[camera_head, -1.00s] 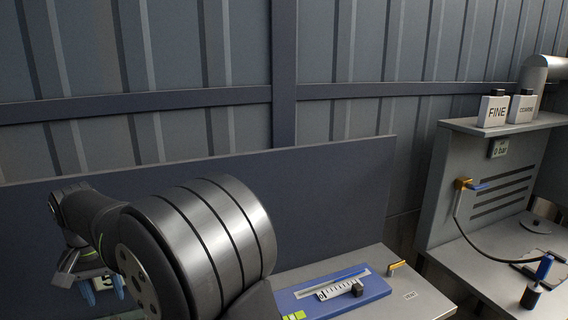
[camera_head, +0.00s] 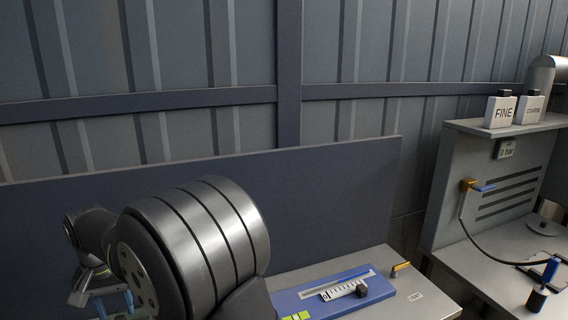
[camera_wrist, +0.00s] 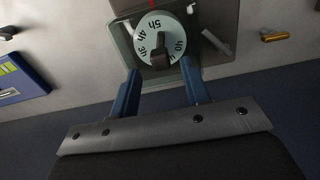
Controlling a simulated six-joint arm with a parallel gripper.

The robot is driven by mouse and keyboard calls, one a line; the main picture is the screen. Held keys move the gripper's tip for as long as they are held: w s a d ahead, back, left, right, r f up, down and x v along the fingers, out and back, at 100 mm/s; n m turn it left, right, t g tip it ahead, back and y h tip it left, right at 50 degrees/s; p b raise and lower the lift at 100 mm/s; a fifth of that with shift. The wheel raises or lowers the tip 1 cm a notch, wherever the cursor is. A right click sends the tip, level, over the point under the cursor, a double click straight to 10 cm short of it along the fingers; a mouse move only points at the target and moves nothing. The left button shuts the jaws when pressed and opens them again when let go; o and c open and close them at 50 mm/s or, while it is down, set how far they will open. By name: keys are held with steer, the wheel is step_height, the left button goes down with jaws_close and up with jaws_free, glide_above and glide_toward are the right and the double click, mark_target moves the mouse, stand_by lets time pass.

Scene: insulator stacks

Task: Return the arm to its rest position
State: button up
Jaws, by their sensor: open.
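My gripper (camera_head: 112,304) is at the lower left in the head view, partly cut off by the frame's bottom edge and close to my large arm joint. In the wrist view its two blue fingers (camera_wrist: 160,72) are apart with nothing held between them. Beyond the fingertips is a pale round dial (camera_wrist: 160,24) with hour marks and a dark knob (camera_wrist: 161,54). The fingers appear on either side of the knob's lower end in the picture; I cannot tell how far above it they are.
A blue panel with a slider (camera_head: 345,291) lies on the metal bench, beside a yellow-handled valve (camera_head: 401,268). At right stand FINE (camera_head: 502,112) and COARSE (camera_head: 531,108) bottles on a shelf, above a hose and a blue-handled tool (camera_head: 545,280). A dark upright board (camera_head: 330,190) backs the bench.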

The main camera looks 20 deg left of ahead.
step_height(320, 180, up, 2)
steer(key=w+d+r, duration=0.7)
steer(key=w+d, duration=0.1)
steer(key=d, duration=0.1)
steer(key=w+d+f, duration=0.2)
steer(key=w+d, duration=0.1)
steer(key=d, duration=0.6)
steer(key=w+d+f, duration=0.3)
steer(key=w+d, duration=0.1)
steer(key=d, duration=0.6)
steer(key=s+a+f, duration=0.4)
steer(key=a+f, duration=0.2)
steer(key=a, duration=0.4)
steer(key=shift+s, duration=0.25)
steer(key=w+d+r, duration=0.4)
steer(key=d+r, duration=0.2)
steer(key=d, duration=0.3)
steer(key=s+a+r, duration=0.1)
steer(key=a+r, duration=0.1)
steer(key=a, duration=0.5)
steer(key=shift+a+r, duration=0.15)
steer(key=shift+a, duration=0.1)
